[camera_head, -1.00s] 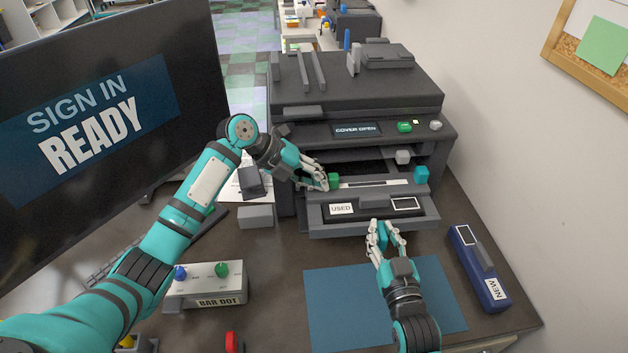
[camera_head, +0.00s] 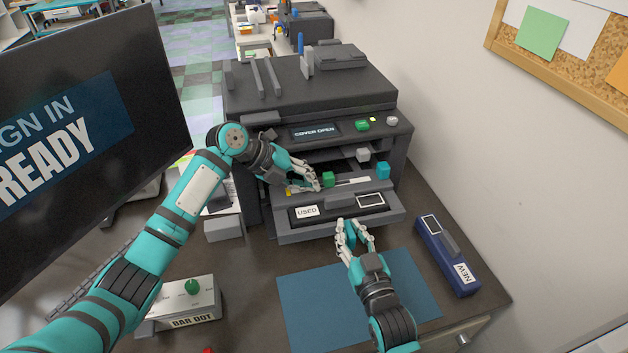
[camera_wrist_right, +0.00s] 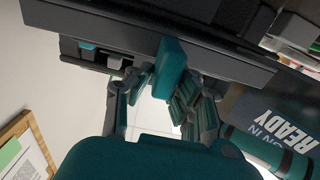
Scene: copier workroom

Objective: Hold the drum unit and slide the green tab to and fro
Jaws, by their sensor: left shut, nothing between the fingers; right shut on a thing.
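The drum unit (camera_head: 337,207), dark with a USED label, sits in the open front of the copier. The green tab (camera_head: 328,179) stands on the pale strip behind it, partway along. My left gripper (camera_head: 314,183) is shut and empty, at the tab's left side; whether it touches is hard to tell. My right gripper (camera_head: 353,226) is at the drum unit's front, shut on a teal grip, which also shows between the fingers in the right wrist view (camera_wrist_right: 170,58). The fingers partly hide the grip.
A blue unit labelled NEW (camera_head: 447,255) lies on the right of the desk. A blue mat (camera_head: 310,305) lies in front of the copier (camera_head: 310,95). A BAR DOT box (camera_head: 180,305) and the monitor (camera_head: 70,130) are on the left.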

